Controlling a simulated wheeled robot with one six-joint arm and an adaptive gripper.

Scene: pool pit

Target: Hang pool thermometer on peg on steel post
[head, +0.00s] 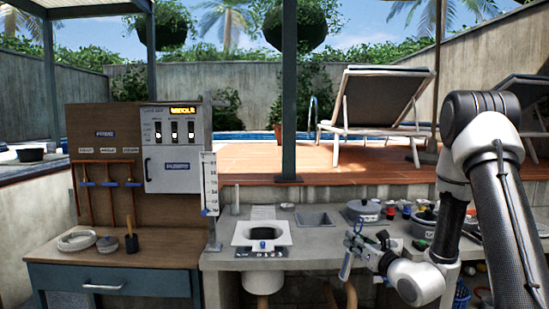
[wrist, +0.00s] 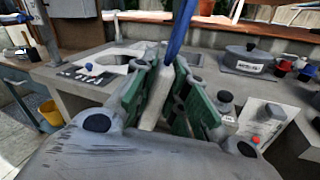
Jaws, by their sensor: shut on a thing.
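My gripper (head: 357,243) is over the counter at the right of centre in the head view. In the wrist view its green fingers (wrist: 165,80) are shut on the pool thermometer, which has a pale body (wrist: 155,100) and a blue upper part (wrist: 181,30).
A white skimmer frame with a dark opening (head: 263,234) lies between post and gripper. A lidded grey pot (head: 364,210) and small red and blue items stand behind the gripper. A wooden control panel (head: 120,160) rises left of the post. Air above the counter's middle is clear.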

